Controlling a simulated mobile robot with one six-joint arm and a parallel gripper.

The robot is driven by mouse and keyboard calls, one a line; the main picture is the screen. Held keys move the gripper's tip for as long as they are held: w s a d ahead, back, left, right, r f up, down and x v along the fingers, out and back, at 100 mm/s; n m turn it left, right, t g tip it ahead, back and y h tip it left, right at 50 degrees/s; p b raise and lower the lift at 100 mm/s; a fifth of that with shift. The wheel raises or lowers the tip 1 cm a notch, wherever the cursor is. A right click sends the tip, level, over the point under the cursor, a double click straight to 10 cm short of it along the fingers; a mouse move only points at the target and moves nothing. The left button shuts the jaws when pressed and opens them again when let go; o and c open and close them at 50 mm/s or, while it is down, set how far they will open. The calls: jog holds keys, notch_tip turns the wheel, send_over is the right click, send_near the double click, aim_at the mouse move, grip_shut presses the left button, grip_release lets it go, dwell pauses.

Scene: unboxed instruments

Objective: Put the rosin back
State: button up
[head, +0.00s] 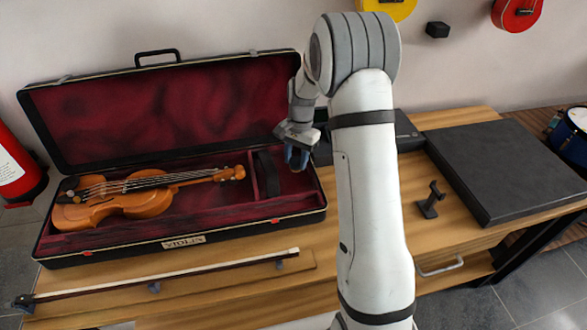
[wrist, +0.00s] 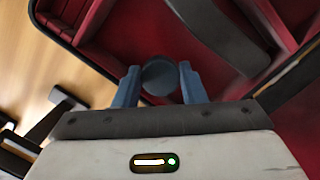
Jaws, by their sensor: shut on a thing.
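My gripper (head: 297,158) is above the right end of the open violin case (head: 180,241), near its small end compartment. In the wrist view, my gripper's two blue-grey fingers (wrist: 160,70) are shut on a round, dark blue-grey disc, which looks like the rosin (wrist: 161,77). The case's red lining (wrist: 140,25) lies below the fingers. In the head view the rosin is hard to tell from the fingers. The case holds a violin (head: 120,202) on the left, with its neck pointing right. A dark curved piece (head: 267,173) stands near the compartment divider.
A bow (head: 165,276) lies on stands in front of the case. The raised lid (head: 165,115) stands behind it. A dark flat box (head: 505,170) and a small black stand (head: 431,200) are on the table to the right. Bare wood (head: 230,297) shows at the front.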

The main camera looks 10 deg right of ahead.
aim_at(297, 160)
jog(key=shift+f, duration=1.95)
jog(key=shift+f, duration=0.2)
jog(key=o, duration=0.9)
jog(key=shift+r, duration=0.1)
